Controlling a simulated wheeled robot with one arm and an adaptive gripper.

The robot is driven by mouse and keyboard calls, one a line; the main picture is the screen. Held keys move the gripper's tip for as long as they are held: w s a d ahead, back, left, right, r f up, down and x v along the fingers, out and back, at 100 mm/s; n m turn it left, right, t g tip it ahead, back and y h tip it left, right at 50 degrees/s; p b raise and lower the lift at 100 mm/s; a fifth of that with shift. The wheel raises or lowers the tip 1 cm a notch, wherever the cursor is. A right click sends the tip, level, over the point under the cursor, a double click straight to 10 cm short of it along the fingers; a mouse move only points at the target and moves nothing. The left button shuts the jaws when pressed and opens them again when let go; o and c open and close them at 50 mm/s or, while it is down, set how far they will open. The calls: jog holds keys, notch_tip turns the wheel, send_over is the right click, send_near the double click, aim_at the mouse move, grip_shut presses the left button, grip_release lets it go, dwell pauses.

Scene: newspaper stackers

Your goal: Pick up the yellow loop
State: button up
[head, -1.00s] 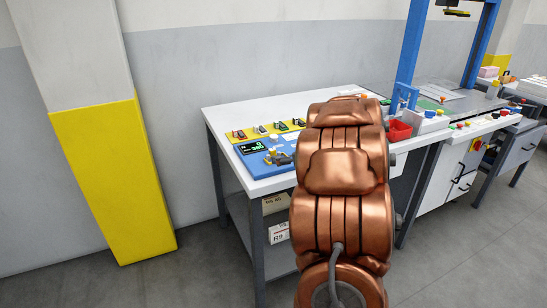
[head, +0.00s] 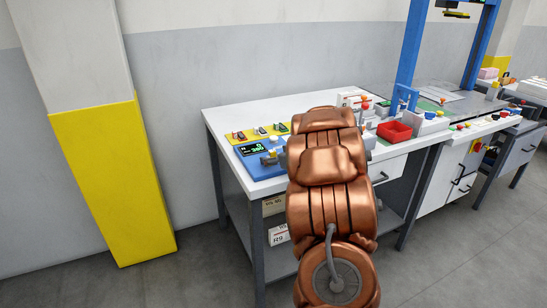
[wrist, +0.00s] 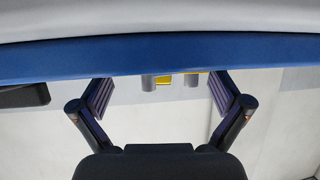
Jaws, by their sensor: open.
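I cannot make out the yellow loop for certain. In the wrist view, a small yellow patch (wrist: 163,80) shows between my fingers, partly behind short grey posts (wrist: 149,82); I cannot tell whether it is the loop. My gripper (wrist: 163,97) is open, with its two dark fingers apart and nothing held between them. In the head view, my arm hides most of my gripper and part of the blue panel (head: 262,168) on the white table. The blue panel carries a black display with green digits (head: 252,148).
On the white table (head: 228,112), a yellow strip (head: 238,139) holds several small switch-like parts behind the blue panel. A red bin (head: 394,131) stands right of my arm. A blue frame (head: 409,60) rises further right. A yellow-based pillar (head: 115,185) stands at the left.

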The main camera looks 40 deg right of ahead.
jog(key=shift+c, duration=0.3)
jog(key=c, duration=0.8)
jog(key=shift+r, duration=0.4)
notch_tip(320, 180, up, 3)
jog(key=shift+f+p, duration=0.1)
jog(key=shift+p, duration=0.3)
jog(key=s+a, duration=0.2)
jog(key=s, duration=0.5)
jog(key=s+a+r, duration=0.1)
jog(key=s, duration=0.7)
jog(key=shift+s+a+r, duration=0.15)
jog(key=shift+s+a, duration=0.15)
jog(key=shift+a, duration=0.1)
jog(key=w+a+r+n+y+p, duration=0.25)
jog(key=w+a+r, duration=0.25)
jog(key=w+a, duration=0.7)
jog(key=w+a+r+n+y+p, duration=0.3)
jog(key=w+a, duration=0.5)
jog(key=a, duration=0.8)
jog(key=w+a+r+p, duration=0.1)
jog(key=a+r, duration=0.1)
jog(key=a, duration=0.4)
jog(key=w+a+r+y+p, duration=0.1)
jog(key=a+r, duration=0.1)
jog(key=a, duration=0.4)
jog(key=shift+g+p, duration=0.3)
